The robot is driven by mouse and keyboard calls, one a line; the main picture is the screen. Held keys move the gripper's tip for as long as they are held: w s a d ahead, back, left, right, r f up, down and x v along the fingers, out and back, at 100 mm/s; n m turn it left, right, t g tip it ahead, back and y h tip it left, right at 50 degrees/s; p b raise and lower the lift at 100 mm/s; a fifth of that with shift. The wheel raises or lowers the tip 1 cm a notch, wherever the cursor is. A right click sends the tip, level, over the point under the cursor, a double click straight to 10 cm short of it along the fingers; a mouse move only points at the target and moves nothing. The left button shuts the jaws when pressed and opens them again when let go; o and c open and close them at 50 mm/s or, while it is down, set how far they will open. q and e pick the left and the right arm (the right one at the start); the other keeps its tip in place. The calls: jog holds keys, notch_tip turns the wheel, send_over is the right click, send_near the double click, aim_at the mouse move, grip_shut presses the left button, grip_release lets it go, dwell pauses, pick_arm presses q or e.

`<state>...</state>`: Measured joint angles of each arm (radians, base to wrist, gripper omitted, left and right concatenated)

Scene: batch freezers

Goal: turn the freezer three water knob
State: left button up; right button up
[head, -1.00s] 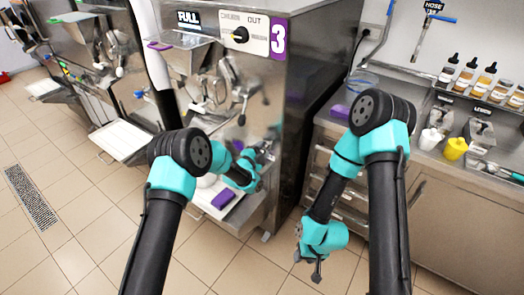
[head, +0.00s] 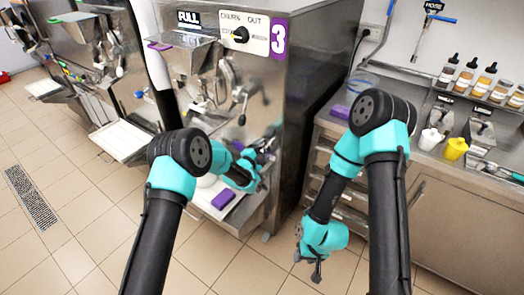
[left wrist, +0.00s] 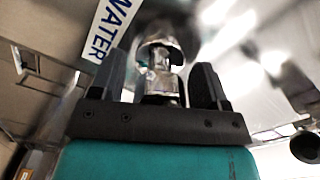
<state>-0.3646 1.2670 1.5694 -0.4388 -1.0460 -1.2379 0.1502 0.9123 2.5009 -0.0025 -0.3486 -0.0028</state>
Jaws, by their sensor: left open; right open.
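Freezer three (head: 312,75) is the steel machine with a purple "3" label (head: 278,39). My left gripper (head: 268,146) is at the lower front of this freezer. In the left wrist view my left gripper (left wrist: 160,82) is open, with one dark finger on each side of a shiny metal knob (left wrist: 160,58). I cannot tell whether the fingers touch it. A white "WATER" label (left wrist: 110,29) is beside the knob. In the head view I cannot make out the knob at the gripper. My right gripper (head: 317,272) is open, empty, and hangs low over the floor.
A shelf with a purple block (head: 223,200) is below my left gripper. A steel counter (head: 440,165) with bottles (head: 467,74) and cups (head: 455,149) stands at right. Other freezers line the left. The tiled floor (head: 100,220) is clear at front left.

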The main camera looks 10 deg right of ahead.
pick_arm(q)
jog(key=v, duration=1.7)
jog(key=shift+s, duration=0.2)
jog(key=shift+a+r, duration=0.1)
jog(key=shift+a, duration=0.05)
jog(key=s+a+f+n+g+y, duration=0.2)
jog(key=s+a+f+n+y, duration=0.15)
jog(key=a+f+n, duration=0.3)
jog(key=s+a+f+n+g+y, duration=0.25)
jog(key=s+a+f+n, duration=0.25)
jog(key=a, duration=0.3)
jog(key=s+a+f+n+g+y, duration=0.1)
jog(key=s+a+n, duration=0.4)
jog(key=s, duration=0.5)
jog(key=s+a+f+n+g+y, duration=0.1)
jog(key=s+a+f+n+g, duration=0.2)
jog(key=s+a+n+g, duration=0.3)
jog(key=s+n, duration=0.1)
jog(key=s, duration=0.3)
jog(key=shift+y, duration=0.4)
